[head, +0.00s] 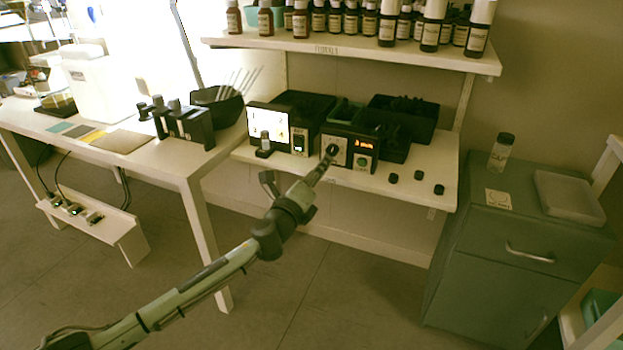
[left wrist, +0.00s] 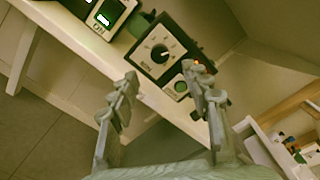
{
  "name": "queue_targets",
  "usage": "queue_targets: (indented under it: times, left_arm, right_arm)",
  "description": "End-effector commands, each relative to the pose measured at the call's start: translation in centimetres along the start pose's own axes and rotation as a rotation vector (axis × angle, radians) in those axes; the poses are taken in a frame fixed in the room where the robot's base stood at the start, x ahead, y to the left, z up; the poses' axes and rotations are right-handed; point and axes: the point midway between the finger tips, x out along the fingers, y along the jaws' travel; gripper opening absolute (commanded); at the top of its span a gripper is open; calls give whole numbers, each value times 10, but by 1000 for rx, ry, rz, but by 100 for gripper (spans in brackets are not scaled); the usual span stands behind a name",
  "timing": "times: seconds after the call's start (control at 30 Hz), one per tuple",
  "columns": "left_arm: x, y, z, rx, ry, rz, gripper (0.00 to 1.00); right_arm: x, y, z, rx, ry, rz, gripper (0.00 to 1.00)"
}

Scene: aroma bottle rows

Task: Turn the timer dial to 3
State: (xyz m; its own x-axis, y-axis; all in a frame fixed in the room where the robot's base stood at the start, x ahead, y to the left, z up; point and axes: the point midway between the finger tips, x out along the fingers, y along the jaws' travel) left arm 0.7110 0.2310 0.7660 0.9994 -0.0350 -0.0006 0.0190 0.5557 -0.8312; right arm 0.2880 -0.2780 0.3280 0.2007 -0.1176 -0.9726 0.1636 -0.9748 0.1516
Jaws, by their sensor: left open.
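The timer (head: 350,148) is a dark box on the white lower shelf, with a pale dial plate, a red lit display (head: 364,143) and a green button below the display. The display seems to read "3 min", but it is small. The black dial (left wrist: 160,53) faces my left gripper in the left wrist view; its exact setting is hard to read. My left gripper (left wrist: 161,77) is open and empty, its fingers apart and just short of the dial. In the head view the left gripper (head: 298,165) is in front of the timer, partly covering the dial. My right gripper is out of view.
A lit white-faced device (head: 268,122) with a green switch stands left of the timer. Black bins (head: 403,115) are behind, and several black caps (head: 416,187) lie to the right. Bottles line the upper shelf (head: 350,48). A grey cabinet (head: 520,240) stands at right.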

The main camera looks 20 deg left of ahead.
Motion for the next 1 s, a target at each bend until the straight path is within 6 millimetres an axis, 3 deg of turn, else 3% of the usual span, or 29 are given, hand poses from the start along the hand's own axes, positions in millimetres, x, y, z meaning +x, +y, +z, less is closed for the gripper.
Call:
queue_targets:
  times: [0.1,0.27,0.8,0.87,0.93,1.0]
  left_arm:
    - [-21,1,0,1,1,1,48]
    - [-36,0,0,0,-1,0,48]
    - [-40,1,0,-4,-1,3,48]
    - [-41,8,-2,-27,-1,20,48]
    - [-46,27,-7,-96,-4,69,48]
    - [-55,60,-16,-212,-14,154,48]
  right_arm:
    - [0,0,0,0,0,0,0]
    - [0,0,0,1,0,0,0]
    - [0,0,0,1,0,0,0]
    - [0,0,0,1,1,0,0]
    - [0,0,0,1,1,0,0]
    - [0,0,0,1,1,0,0]
